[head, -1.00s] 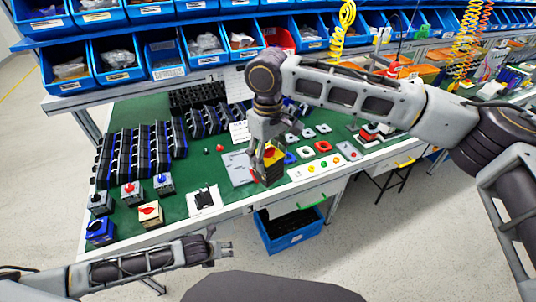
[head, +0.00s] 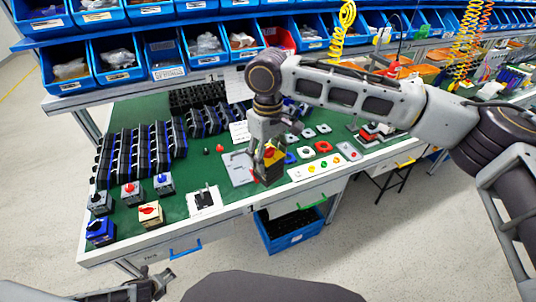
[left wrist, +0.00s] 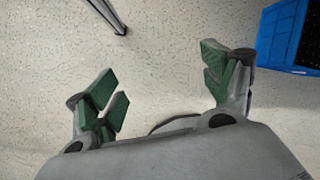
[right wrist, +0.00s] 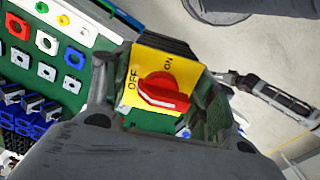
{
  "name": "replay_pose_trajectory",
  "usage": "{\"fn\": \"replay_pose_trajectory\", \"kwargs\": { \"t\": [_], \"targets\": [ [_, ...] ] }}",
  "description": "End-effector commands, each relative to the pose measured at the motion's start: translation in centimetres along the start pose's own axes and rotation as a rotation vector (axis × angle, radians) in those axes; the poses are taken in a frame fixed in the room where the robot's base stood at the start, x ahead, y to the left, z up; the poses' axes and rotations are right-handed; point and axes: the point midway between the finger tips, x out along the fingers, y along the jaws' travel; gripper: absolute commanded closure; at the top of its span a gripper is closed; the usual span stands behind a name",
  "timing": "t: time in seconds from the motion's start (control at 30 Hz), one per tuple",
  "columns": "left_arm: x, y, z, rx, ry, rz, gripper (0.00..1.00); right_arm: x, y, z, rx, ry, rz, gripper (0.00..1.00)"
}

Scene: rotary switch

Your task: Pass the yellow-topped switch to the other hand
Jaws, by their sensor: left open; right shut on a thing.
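The yellow-topped switch (right wrist: 160,85) has a yellow plate marked ON and OFF and a red knob. In the head view the switch (head: 269,160) hangs at the front part of the green table. My right gripper (head: 265,150) is shut on it, with a finger on each side of its body. My left gripper (head: 160,280) is low at the bottom left, in front of the table and well apart from the switch. In the left wrist view its green-padded fingers (left wrist: 165,90) are spread wide with nothing between them, over bare floor.
Several other switches, such as a blue one (head: 100,232) and a beige one with a red knob (head: 150,213), stand at the table's front left. A blue bin (head: 290,232) is under the table. Blue part bins (head: 118,60) line the back.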

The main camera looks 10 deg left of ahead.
Motion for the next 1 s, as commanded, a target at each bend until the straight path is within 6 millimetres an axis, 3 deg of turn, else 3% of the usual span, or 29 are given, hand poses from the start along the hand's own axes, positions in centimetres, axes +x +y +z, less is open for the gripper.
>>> {"fn": "replay_pose_trajectory", "kwargs": {
  "t": [0.17, 0.47, 0.77, 1.0],
  "targets": [
    [2.5, 2.2, 0.6, -0.21, -0.005, -0.007, 0.18, -0.1, 0.0, 0.0, 0.0, 0.001, 0.0, 0.75],
    [5.6, 2.6, -1.4, -0.555, 0.002, -0.008, 0.18, -0.1, 0.0, 0.0, 0.0, 0.001, 0.0, 0.75],
    [7.9, 3.0, -5.2, -0.871, 0.018, 0.019, 0.18, -0.1, 0.0, 0.0, 0.0, 0.001, 0.0, 0.75],
    [9.2, 4.0, -9.5, -1.124, 0.032, 0.062, 0.18, -0.1, 0.0, 0.0, 0.0, 0.001, 0.0, 0.75]
  ]
}}
